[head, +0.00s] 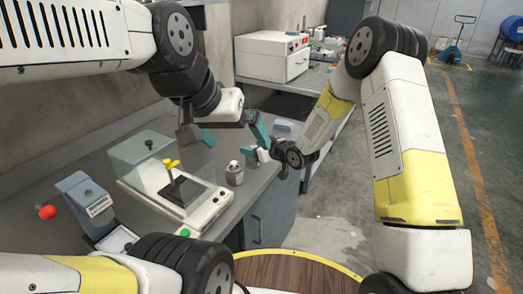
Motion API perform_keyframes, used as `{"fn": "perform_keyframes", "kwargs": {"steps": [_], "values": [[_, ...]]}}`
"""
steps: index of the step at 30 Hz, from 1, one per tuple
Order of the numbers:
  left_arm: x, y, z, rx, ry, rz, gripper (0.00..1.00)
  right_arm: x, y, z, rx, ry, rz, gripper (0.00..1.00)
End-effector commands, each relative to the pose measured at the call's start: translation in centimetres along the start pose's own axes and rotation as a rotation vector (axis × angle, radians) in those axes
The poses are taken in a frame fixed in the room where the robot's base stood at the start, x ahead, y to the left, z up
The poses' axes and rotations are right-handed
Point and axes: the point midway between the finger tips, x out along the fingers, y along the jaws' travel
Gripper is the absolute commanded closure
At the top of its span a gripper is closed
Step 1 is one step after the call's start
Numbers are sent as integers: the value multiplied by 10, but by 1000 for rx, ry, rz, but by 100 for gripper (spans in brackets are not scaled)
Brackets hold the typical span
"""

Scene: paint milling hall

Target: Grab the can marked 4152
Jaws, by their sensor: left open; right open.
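A small grey-white can (235,173) with a dark top stands upright on the grey bench (140,142), near its front edge. Its marking is too small to read. My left gripper (236,139) is open above and behind the can, with its teal-tipped fingers spread wide and nothing between them. My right gripper (266,163) is open just right of the can, near the bench edge, and looks empty. I cannot tell whether either gripper touches the can.
A device with a clear cover and yellow knob (173,163) stands left of the can. A grey instrument with a red knob (86,205) stands further left. A white box-shaped machine (271,56) is on the far bench. Open floor lies to the right.

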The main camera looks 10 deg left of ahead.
Motion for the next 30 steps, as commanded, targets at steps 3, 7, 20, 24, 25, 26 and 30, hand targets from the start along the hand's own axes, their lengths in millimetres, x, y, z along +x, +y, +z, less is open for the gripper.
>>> {"fn": "perform_keyframes", "kwargs": {"steps": [3,7,20,24,25,26,30], "values": [[0,0,0,0,0,0,0,8,0,0,-1,0,0,40],[0,0,0,0,0,0,0,9,0,0,-1,0,0,40],[0,0,0,0,0,0,0,8,0,2,1,-4,0,100],[0,0,0,0,0,0,0,8,0,3,1,-7,0,100],[0,0,0,0,0,0,0,8,0,4,2,-8,0,100],[0,0,0,0,0,0,0,8,0,4,2,-9,0,100],[0,0,0,0,0,0,0,8,0,5,3,-12,0,100]]}}
